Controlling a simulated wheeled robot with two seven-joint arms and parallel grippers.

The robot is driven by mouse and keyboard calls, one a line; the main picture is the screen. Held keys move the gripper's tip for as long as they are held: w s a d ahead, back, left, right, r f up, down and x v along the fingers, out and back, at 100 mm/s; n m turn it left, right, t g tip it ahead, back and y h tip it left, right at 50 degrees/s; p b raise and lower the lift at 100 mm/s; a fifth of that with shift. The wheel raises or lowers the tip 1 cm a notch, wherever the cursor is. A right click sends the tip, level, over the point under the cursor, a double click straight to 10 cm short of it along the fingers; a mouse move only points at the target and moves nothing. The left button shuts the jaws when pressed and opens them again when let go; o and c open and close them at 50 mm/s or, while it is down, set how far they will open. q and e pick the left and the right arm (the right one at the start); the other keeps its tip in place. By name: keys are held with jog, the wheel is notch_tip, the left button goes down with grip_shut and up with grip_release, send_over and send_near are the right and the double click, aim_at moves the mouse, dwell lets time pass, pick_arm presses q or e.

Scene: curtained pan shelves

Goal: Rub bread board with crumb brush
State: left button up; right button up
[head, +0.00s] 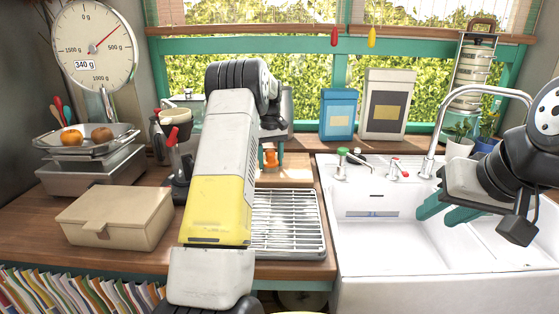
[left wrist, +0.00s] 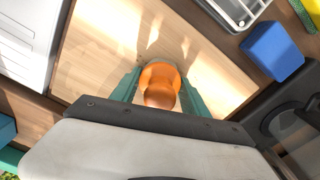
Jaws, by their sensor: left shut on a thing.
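The bread board is a pale wooden board (left wrist: 100,50) filling much of the left wrist view; part of it shows in the head view (head: 298,173) behind the drying rack. The crumb brush is a rounded orange piece (left wrist: 160,82), small in the head view (head: 270,157). My left gripper (left wrist: 160,88) is shut on it, a teal finger on each side, over the board. Its bristles are hidden, and I cannot tell whether it touches the board. My right gripper (head: 450,210) hangs over the sink, empty, its teal fingers apart.
A metal drying rack (head: 288,222) lies in front of the board. The white sink (head: 372,262) is to the right, with a tall tap (head: 432,135). A beige box (head: 115,217) and a scale (head: 92,165) stand left. A blue block (left wrist: 272,50) lies beside the board.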

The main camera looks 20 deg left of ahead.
aim_at(284, 170)
pick_arm(q)
jog(key=shift+w+d, duration=0.2)
jog(key=shift+d, duration=0.6)
jog(key=shift+w+d, duration=0.2)
jog(key=shift+d, duration=0.55)
jog(key=shift+w+d, duration=0.2)
jog(key=shift+d, duration=0.6)
jog(key=shift+s+a, duration=0.3)
jog(key=shift+a, duration=0.9)
jog(key=shift+s+a, duration=0.35)
jog(key=shift+a, duration=0.8)
jog(key=shift+s+a, duration=0.3)
jog(key=shift+a, duration=0.9)
jog(key=shift+s+a+f, duration=0.1)
jog(key=shift+s+a, duration=0.15)
jog(key=shift+a, duration=0.6)
jog(key=shift+s+a+f, duration=0.1)
jog(key=shift+s+a, duration=0.15)
jog(key=shift+a, duration=0.6)
jog(key=shift+w+r, duration=0.1)
jog(key=shift+r, duration=3)
jog(key=shift+r, duration=0.1)
notch_tip(284, 170, up, 3)
jog(key=shift+f, duration=0.1)
